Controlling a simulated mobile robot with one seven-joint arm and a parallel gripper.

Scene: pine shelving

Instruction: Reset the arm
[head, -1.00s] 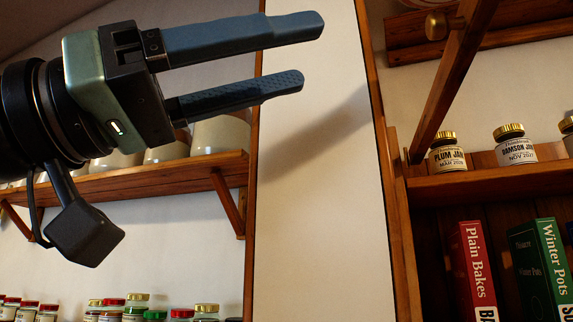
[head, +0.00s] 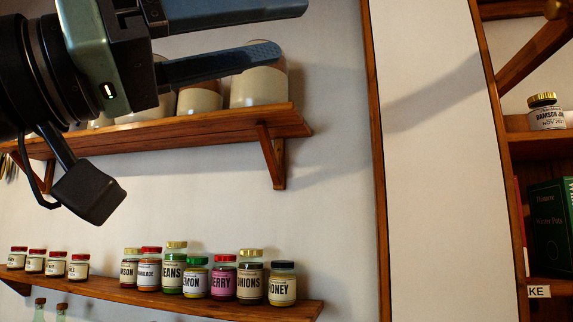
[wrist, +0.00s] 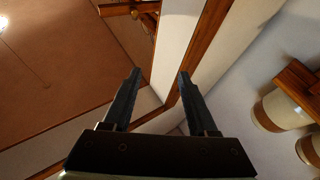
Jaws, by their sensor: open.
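My gripper (head: 285,35) is at the upper left of the head view, pointing right, with its upper finger partly cut off by the top edge. Its two blue-grey fingers are apart and nothing is between them. In the wrist view my gripper (wrist: 158,78) also shows open and empty, its fingers reaching toward a wood-edged white panel. In the head view the gripper is in front of the upper shelf and touches nothing that I can see.
An upper shelf (head: 210,127) holds cream and brown crocks (head: 258,88). A lower shelf (head: 215,302) holds several labelled jars (head: 223,280). A wood-edged white panel (head: 440,160) stands to the right. Beyond it are a damson jam jar (head: 546,115) and a green book (head: 552,215).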

